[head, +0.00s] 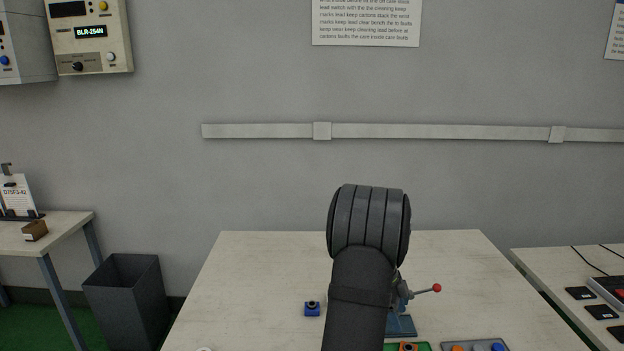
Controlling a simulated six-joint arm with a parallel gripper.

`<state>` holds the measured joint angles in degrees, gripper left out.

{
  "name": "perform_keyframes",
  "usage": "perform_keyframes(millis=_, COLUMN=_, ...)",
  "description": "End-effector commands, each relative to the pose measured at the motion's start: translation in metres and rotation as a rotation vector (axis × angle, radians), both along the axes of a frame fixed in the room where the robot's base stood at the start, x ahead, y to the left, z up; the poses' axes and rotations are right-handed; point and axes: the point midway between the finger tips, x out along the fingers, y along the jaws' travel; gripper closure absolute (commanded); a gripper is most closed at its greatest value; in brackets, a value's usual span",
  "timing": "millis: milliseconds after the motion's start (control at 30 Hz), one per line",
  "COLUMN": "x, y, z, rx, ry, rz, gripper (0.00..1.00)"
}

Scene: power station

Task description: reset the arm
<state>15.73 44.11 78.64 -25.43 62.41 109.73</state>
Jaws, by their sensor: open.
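My arm rises from the bottom edge in the head view, a dark grey link topped by a broad ribbed joint in front of the worktable (255,265). My gripper does not show; only the link and joint are in sight. The arm hides part of the table and part of a blue-grey lever device (401,325) with a red-knobbed handle, just right of it.
A small blue block (312,309) lies left of my arm. A green tray (421,347) with an orange piece and a grey tray (490,343) with coloured pieces are at the lower edge. A dark bin (127,303) stands left. The table's left part is mostly clear.

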Motion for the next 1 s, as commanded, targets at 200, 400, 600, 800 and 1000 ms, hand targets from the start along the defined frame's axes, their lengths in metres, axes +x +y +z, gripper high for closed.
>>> perform_keyframes(millis=200, x=-0.003, y=-0.004, z=-0.010, rx=0.002, ry=0.005, rz=-0.002, gripper=0.39)
perform_keyframes(millis=400, x=-0.008, y=-0.018, z=-0.047, rx=0.001, ry=0.003, rz=0.000, gripper=0.39)
perform_keyframes(millis=600, x=-0.014, y=-0.032, z=-0.085, rx=0.001, ry=0.003, rz=-0.001, gripper=0.39)
perform_keyframes(millis=800, x=-0.014, y=-0.037, z=-0.073, rx=-0.001, ry=-0.006, rz=0.000, gripper=0.39)
perform_keyframes(millis=1000, x=-0.030, y=-0.047, z=-0.043, rx=0.000, ry=-0.002, rz=-0.004, gripper=0.39)
